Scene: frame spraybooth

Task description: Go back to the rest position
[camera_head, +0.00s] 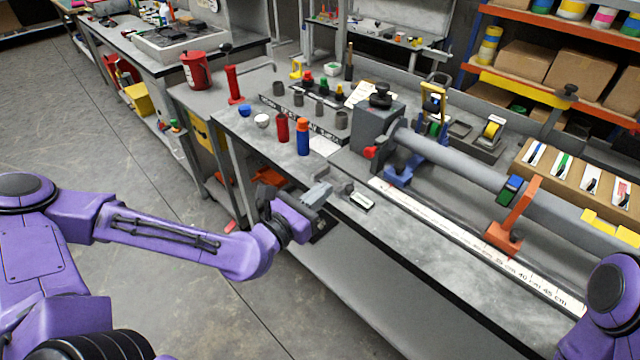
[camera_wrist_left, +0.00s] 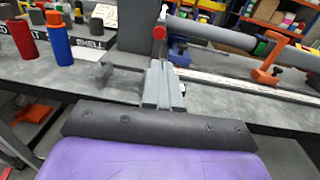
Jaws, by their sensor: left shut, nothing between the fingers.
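My left gripper (camera_head: 322,190) is at the front edge of the grey workbench (camera_head: 400,225), on the end of my purple arm that comes in from the left. Its grey fingers are shut with nothing between them. In the left wrist view the shut fingers (camera_wrist_left: 160,88) point toward the bench. My right arm shows only as a purple part at the lower right; its gripper is out of view.
A red bottle (camera_head: 282,128) and a blue bottle with an orange cap (camera_head: 303,138) stand on the bench beyond my left gripper. A long grey tube (camera_head: 460,165) lies along the bench behind a white ruler (camera_head: 480,245). The floor (camera_head: 90,150) at left is clear.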

